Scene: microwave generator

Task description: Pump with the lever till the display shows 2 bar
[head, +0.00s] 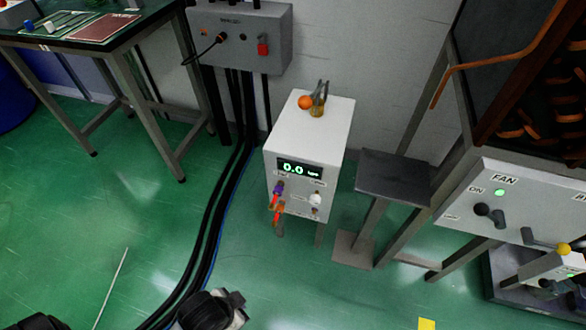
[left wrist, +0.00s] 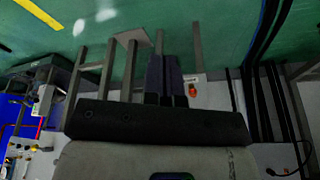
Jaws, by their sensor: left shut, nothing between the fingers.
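The white pump unit (head: 309,133) stands on legs on the floor in the middle of the head view. Its display (head: 299,169) reads 0.0. On top are a round orange knob (head: 305,102) and a brass fitting (head: 318,108) with grey parts, which look like the lever. Coloured connectors (head: 277,191) sit on its front. My left gripper (left wrist: 172,96) is shut and empty in the left wrist view, apart from everything. Part of my left arm shows at the bottom of the head view, well short of the unit. My right gripper is not in view.
A grey wall box (head: 240,38) has black cables (head: 222,205) running down along the floor. A dark stand (head: 393,177) is right of the unit. A FAN panel (head: 500,205) and a yellow-knobbed lever (head: 564,250) are farther right. A table (head: 85,40) stands left. Floor before the unit is clear.

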